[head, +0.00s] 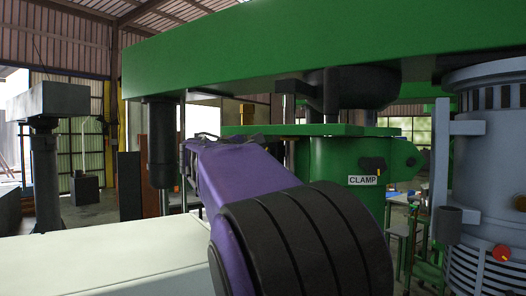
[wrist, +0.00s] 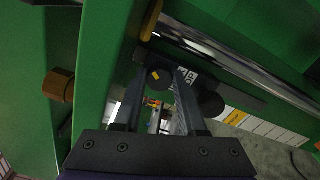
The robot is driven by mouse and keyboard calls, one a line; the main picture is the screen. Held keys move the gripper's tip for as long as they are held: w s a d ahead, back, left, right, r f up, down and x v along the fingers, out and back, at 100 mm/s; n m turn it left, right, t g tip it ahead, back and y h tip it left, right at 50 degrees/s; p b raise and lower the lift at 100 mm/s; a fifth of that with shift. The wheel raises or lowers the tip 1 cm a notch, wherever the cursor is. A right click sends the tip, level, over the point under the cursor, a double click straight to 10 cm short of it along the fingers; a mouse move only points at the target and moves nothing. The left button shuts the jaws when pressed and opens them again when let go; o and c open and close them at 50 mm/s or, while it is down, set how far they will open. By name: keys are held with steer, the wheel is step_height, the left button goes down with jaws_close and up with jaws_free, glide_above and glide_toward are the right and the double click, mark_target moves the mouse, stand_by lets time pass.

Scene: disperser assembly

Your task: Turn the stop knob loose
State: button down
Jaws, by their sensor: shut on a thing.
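In the wrist view, my gripper (wrist: 158,88) reaches in under green machine parts. Its two dark fingers stand on either side of a black round knob (wrist: 160,77) with a small yellow mark, and they are shut on it. A white label with dark letters (wrist: 190,76) sits beside the right fingertip, partly hidden, so I cannot read it fully. In the head view, my gripper and this knob are hidden behind my purple arm.
A green beam (head: 320,50) spans overhead. A green clamp housing (head: 345,150) carries a CLAMP label and a black knob (head: 372,165). A grey motor (head: 490,150) with a red knob (head: 502,253) stands at right. In the wrist view, a brown hex part (wrist: 59,85) is at left.

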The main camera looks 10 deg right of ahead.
steer(key=shift+r, duration=0.15)
steer(key=shift+c, duration=2.3)
jaws_free()
